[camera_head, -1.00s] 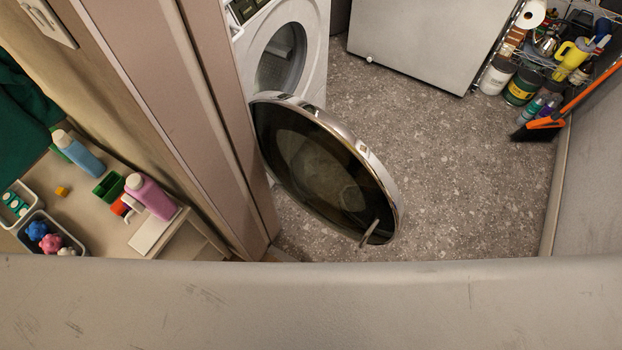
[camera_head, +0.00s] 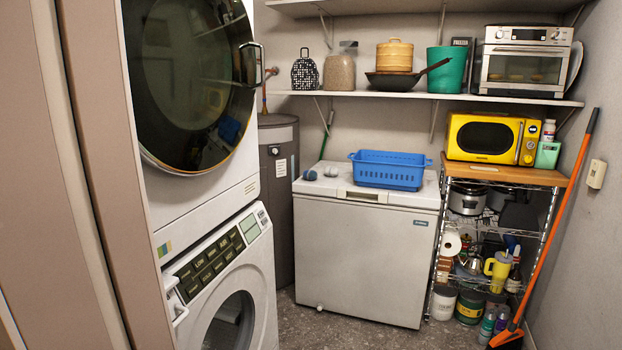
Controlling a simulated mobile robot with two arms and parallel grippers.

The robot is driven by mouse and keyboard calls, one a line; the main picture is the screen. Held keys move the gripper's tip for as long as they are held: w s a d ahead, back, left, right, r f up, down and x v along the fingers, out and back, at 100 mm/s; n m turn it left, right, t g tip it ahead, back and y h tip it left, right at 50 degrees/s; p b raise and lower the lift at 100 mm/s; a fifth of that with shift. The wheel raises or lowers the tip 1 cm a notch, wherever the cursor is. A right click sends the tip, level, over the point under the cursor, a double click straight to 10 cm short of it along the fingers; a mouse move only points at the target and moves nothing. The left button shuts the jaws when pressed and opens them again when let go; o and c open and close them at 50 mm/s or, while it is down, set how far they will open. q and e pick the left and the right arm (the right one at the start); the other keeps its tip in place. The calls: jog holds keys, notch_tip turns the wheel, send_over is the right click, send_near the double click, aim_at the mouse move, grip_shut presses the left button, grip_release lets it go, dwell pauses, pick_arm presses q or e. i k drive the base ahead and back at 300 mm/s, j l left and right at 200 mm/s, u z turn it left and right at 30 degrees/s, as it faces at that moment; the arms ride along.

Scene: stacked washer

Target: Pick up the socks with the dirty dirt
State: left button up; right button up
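Two small rounded bundles, one dark blue (camera_head: 310,175) and one pale grey (camera_head: 331,171), sit on the left part of the white chest freezer lid (camera_head: 342,188). They look like rolled socks, but they are too small to show dirt or to be certain. A blue slatted basket (camera_head: 390,170) stands beside them on the lid, to their right. Its inside is mostly hidden. Neither of my grippers is in view.
The stacked washer (camera_head: 215,262) stands close on the left, its upper round door (camera_head: 190,80) facing me. A yellow microwave (camera_head: 490,138) tops a wire rack on the right. An orange-handled broom (camera_head: 555,225) leans there. Some floor (camera_head: 340,330) is clear.

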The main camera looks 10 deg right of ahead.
aim_at(307, 174)
jog(key=l+u, duration=0.6)
jog(key=i+l+u, duration=0.15)
jog(key=l+u, duration=0.3)
jog(key=l, duration=0.2)
jog(key=l+u, duration=0.4)
jog(key=l, duration=0.2)
jog(key=l+u, duration=0.45)
jog(key=l, duration=0.25)
jog(key=l+u, duration=0.3)
jog(key=l, duration=0.25)
jog(key=l+u, duration=0.3)
jog(key=l, duration=0.3)
jog(key=l+u, duration=0.35)
jog(key=l, duration=0.25)
jog(key=k+l+u, duration=0.15)
jog(key=l+u, duration=0.15)
jog(key=l, duration=0.25)
jog(key=i+l, duration=0.1)
jog(key=l, duration=0.8)
jog(key=i+l, duration=0.15)
jog(key=l, duration=0.3)
jog(key=k+l+z, duration=0.05)
